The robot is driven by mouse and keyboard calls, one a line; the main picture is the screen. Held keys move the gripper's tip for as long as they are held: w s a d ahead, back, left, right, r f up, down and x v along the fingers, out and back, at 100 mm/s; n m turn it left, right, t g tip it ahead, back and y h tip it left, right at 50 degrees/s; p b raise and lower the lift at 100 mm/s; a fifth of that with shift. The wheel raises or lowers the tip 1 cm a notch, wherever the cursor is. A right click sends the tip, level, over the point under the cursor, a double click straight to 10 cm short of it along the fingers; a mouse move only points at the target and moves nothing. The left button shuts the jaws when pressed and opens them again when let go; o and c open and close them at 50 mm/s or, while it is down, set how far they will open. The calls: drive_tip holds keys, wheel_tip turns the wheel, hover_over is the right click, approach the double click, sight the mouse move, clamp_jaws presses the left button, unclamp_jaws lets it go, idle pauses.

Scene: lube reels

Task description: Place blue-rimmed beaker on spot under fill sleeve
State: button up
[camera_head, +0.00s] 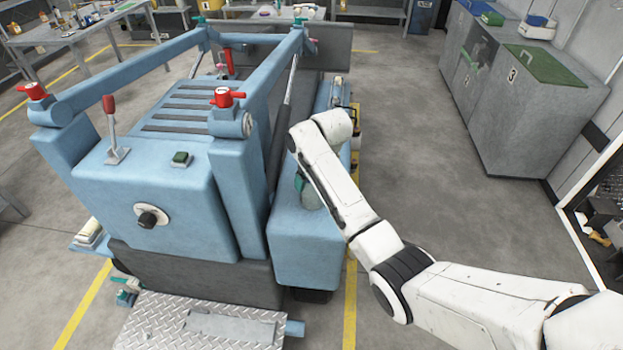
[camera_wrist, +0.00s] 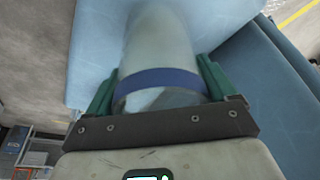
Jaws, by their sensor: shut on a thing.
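In the wrist view, my gripper (camera_wrist: 158,88) is shut on the blue-rimmed beaker (camera_wrist: 158,45). Its green fingers press on both sides near the blue band (camera_wrist: 160,78). The beaker is clear and greyish, and its far end blurs against a pale blue surface. In the head view, my gripper (camera_head: 299,183) and a small part of the beaker (camera_head: 313,198) show over the low blue side step of the machine (camera_head: 305,235), mostly hidden by my arm. I cannot make out the fill sleeve or the spot under it, nor whether the beaker touches the surface.
The blue machine (camera_head: 160,195) with red-handled valves (camera_head: 227,97) and sloping rails stands left of my arm. A tread-plate step (camera_head: 200,322) is at its front. Grey bins (camera_head: 520,110) line the right wall. The floor between machine and bins is clear.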

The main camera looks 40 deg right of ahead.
drive_tip(key=shift+f, duration=0.15)
drive_tip(key=o, duration=0.9)
